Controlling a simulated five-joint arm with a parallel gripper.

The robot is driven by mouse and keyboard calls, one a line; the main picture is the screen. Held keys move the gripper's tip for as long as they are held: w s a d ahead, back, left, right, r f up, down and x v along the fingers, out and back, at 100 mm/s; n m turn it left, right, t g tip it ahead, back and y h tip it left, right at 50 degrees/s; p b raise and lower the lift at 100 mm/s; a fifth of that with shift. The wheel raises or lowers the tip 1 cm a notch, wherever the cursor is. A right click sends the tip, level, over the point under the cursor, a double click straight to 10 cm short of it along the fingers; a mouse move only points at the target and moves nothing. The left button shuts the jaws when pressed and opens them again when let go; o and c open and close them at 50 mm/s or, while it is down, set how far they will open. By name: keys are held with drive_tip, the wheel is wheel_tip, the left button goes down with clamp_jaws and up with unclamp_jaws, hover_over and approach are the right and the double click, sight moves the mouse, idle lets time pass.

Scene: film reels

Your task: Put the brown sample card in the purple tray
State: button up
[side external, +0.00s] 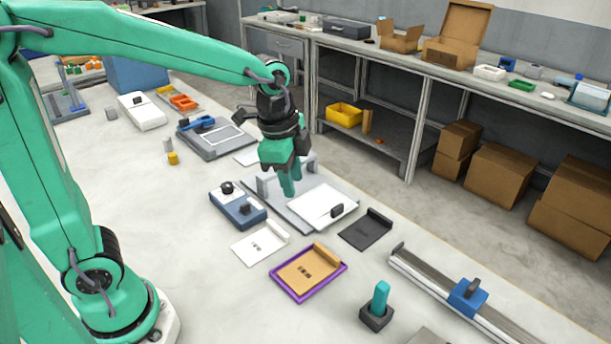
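The brown sample card (299,275) lies inside the purple tray (323,284) at the lower middle of the side view. It has dark printed marks and a raised brown block along its far right edge. The purple rim shows around the card. My gripper (291,189) points down, behind and above the tray, over the grey stand with a white plate (318,206). It is apart from the card and no object shows in it. Its fingers overlap in this view, so their gap cannot be told.
A white card (255,246) lies left of the tray and a black card (362,232) lies behind it to the right. A blue-grey device (238,207) stands beside my gripper. A rail with a blue slider (468,296) and a teal peg (380,297) are at right.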

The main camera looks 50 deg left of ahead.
drive_tip(key=s+a+r+n+t, duration=0.1)
drive_tip(key=s+a+n, duration=0.1)
drive_tip(key=s+n, duration=0.3)
drive_tip(key=s+a+r+n+t, duration=0.2)
drive_tip(key=s+a+n, duration=0.1)
drive_tip(key=s+n, duration=0.3)
drive_tip(key=shift+s+a+r+n+t, duration=0.15)
drive_tip(key=shift+s+r+n+t, duration=0.15)
drive_tip(key=shift+s, duration=0.65)
